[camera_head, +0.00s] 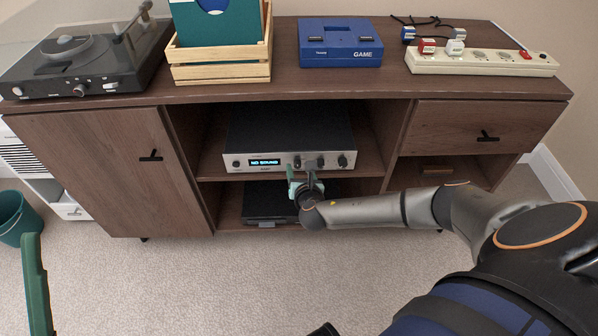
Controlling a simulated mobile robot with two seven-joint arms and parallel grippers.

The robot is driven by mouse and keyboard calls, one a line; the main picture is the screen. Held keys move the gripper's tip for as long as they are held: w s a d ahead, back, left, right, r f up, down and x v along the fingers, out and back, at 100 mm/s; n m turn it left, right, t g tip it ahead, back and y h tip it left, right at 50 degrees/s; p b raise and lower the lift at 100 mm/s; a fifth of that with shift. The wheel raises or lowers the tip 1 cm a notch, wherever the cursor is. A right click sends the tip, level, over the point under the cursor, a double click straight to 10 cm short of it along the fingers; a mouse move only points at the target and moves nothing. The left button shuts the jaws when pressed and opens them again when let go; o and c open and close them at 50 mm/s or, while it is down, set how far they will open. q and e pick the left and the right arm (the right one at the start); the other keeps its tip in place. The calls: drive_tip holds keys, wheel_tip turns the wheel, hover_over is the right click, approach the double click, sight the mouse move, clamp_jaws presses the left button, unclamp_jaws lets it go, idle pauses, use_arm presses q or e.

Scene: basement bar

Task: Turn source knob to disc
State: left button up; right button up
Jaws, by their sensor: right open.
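The silver-fronted amplifier (262,168) sits on the open middle shelf, and its display (265,162) reads "NO SOUND". Knobs stand along its front panel, among them a large one at the right end (343,160) and smaller ones near the middle. I cannot read which is the source knob. My right gripper (304,176) is in front of the panel's middle knobs, open, with a green finger to the left. The gripper hides part of the panel there, and I cannot tell whether it touches a knob. My left gripper is not in view.
A turntable (85,58), a wooden record crate (222,73), a blue GAME box (340,45) and a power strip (482,63) stand on the cabinet top. A black device (268,203) lies on the lower shelf. A green bin (15,220) stands left; carpet in front is clear.

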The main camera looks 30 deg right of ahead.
drive_tip(key=shift+w+d+f, duration=0.2)
drive_tip(key=shift+w+f, duration=0.05)
drive_tip(key=shift+w, duration=0.25)
clamp_jaws()
idle(0.3)
